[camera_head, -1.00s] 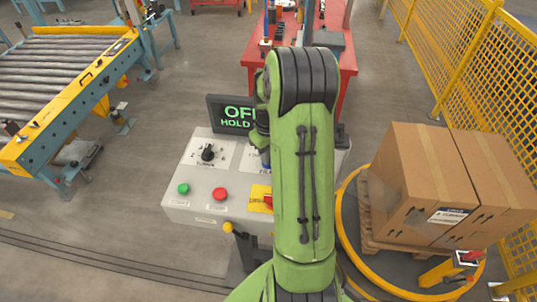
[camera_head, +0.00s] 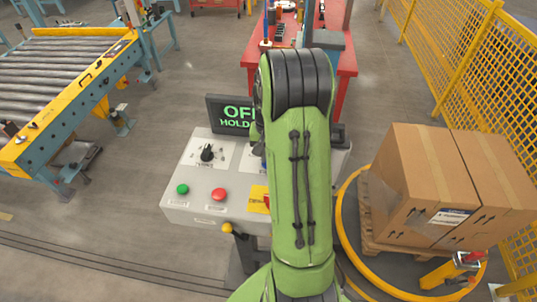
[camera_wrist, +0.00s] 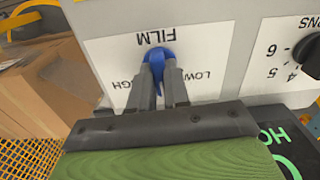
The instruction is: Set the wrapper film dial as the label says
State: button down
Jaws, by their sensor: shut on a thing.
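The film dial (camera_wrist: 158,60) is a blue knob on a white plate marked FILM, upside down in the wrist view. LOW stands on the right of the plate and a partly hidden HIGH on the left. My gripper (camera_wrist: 163,72) is shut on the dial, one dark finger on each side. The fingers hide part of the knob, so its exact pointing is hard to tell.
The grey control panel (camera_head: 245,205) carries a black rotary knob (camera_head: 207,153), a green button (camera_head: 182,189) and a red button (camera_head: 219,194). The boxes stand on a pallet within a yellow ring, right.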

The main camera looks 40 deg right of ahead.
jog(key=shift+m, duration=0.3)
dwell(0.4)
jog(key=c, duration=1.1)
grip_release()
notch_tip(320, 180, up, 16)
jog(key=p, duration=0.2)
jog(key=shift+f, duration=0.1)
